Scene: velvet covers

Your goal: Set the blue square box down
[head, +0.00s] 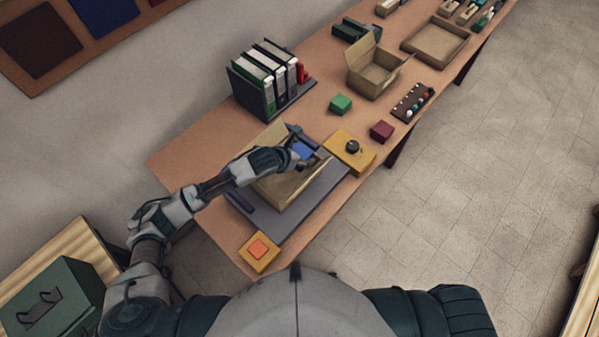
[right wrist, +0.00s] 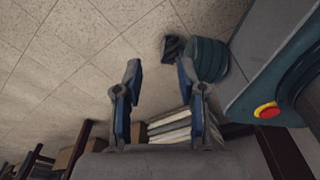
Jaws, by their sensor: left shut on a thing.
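The blue square box (head: 302,150) is between the fingers of my left gripper (head: 307,147), which is shut on it. My left gripper is over the far right part of an open cardboard box (head: 290,192); the arm hides part of that box. I cannot tell how high the blue box is above the cardboard box's floor.
The cardboard box stands on a grey plate (head: 320,190) on the long table. A yellow block with a black knob (head: 352,147), a green box (head: 340,104), a dark red box (head: 381,131) and a binder rack (head: 242,92) are around it. A yellow block with an orange top (head: 259,251) is nearer.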

